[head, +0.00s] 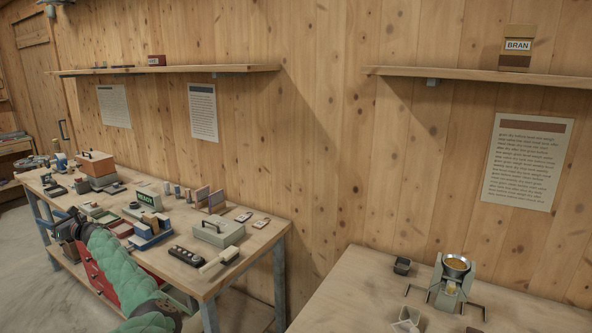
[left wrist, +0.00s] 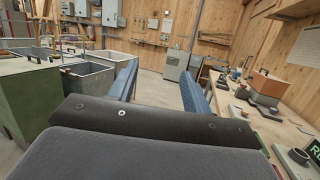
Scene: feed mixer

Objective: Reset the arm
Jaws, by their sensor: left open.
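My left arm, with a green sleeve, reaches in from the bottom left of the head view. Its dark left gripper (head: 48,222) is at the front left edge of the long workbench (head: 262,238). In the left wrist view the two blue fingers of the left gripper (left wrist: 160,86) stand wide apart with nothing between them. The fingers point out into the room, with open floor beyond. My right arm and right gripper are not in view.
The workbench carries several small boxes, a green READY sign (head: 147,197) and a grey handled case (head: 217,231). A second table (head: 350,290) at right holds a metal device (head: 456,275). The left wrist view shows grey bins (left wrist: 90,78) at left.

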